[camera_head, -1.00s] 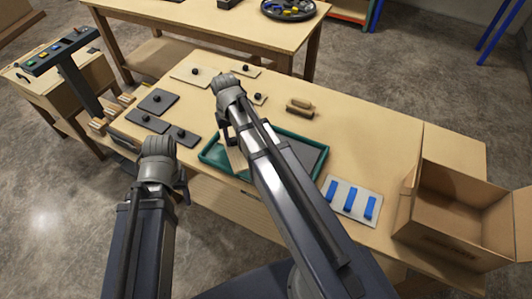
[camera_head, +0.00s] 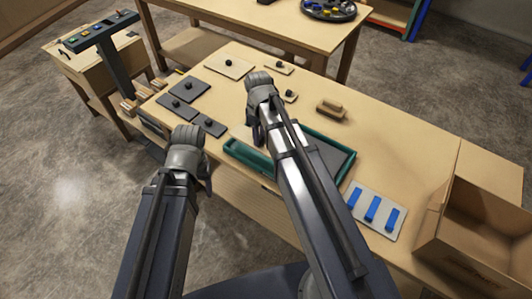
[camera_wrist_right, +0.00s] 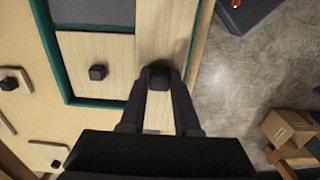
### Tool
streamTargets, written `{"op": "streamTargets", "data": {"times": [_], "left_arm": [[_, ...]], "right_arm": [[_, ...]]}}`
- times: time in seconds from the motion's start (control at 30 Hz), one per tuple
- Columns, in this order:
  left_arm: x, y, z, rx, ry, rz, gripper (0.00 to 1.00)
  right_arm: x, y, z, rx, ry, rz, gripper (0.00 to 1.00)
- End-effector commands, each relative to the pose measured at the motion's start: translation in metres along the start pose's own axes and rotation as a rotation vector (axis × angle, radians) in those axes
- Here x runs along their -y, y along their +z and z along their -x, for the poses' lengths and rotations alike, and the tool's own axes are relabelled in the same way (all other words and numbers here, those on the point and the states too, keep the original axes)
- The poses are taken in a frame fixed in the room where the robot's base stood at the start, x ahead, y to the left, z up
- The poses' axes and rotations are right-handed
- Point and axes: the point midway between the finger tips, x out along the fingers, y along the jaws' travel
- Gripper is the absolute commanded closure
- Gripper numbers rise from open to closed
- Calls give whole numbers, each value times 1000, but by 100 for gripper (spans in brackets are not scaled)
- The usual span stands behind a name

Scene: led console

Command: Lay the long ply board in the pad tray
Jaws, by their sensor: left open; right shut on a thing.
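My right gripper (camera_head: 258,132) is shut on the black knob (camera_wrist_right: 158,80) of a long pale ply board (camera_wrist_right: 165,30). In the right wrist view the board lies along the near long side of the green pad tray (camera_wrist_right: 50,40), with a thin strip of green rim showing beyond it. I cannot tell whether the board touches the tray. The tray (camera_head: 230,148) also shows in the head view, with a grey pad (camera_head: 330,155), partly hidden by my right arm. My left gripper (camera_head: 207,178) is open and empty, in front of the table, left of the tray.
Dark knobbed plates (camera_head: 184,90) and pale knobbed plates (camera_head: 230,66) lie left of and behind the tray. A wooden block (camera_head: 331,109) sits behind it. A plate with blue strips (camera_head: 374,212) and an open cardboard box (camera_head: 470,230) are at right. Bare table lies between.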

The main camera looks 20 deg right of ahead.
Motion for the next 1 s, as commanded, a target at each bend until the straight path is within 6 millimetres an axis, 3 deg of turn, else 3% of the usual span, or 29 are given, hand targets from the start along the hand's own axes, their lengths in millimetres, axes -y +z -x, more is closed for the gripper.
{"op": "streamTargets", "data": {"times": [0.03, 0.2, 0.47, 0.8, 1.0], "left_arm": [[-2, -1, -17, 0, 0, 0, 40], [-4, -2, -38, 0, 0, 0, 40], [-4, -2, -41, 0, 0, 0, 40], [-7, -4, -77, 0, 0, 0, 40], [-7, -4, -75, 0, 0, 0, 40]], "right_arm": [[0, 0, -17, 0, 0, 0, 100], [0, 0, -39, 0, 0, -1, 100], [0, 0, -41, 0, 0, -1, 100], [0, 0, -77, 0, 0, -1, 100], [0, 0, -75, 0, 0, -1, 100]]}}
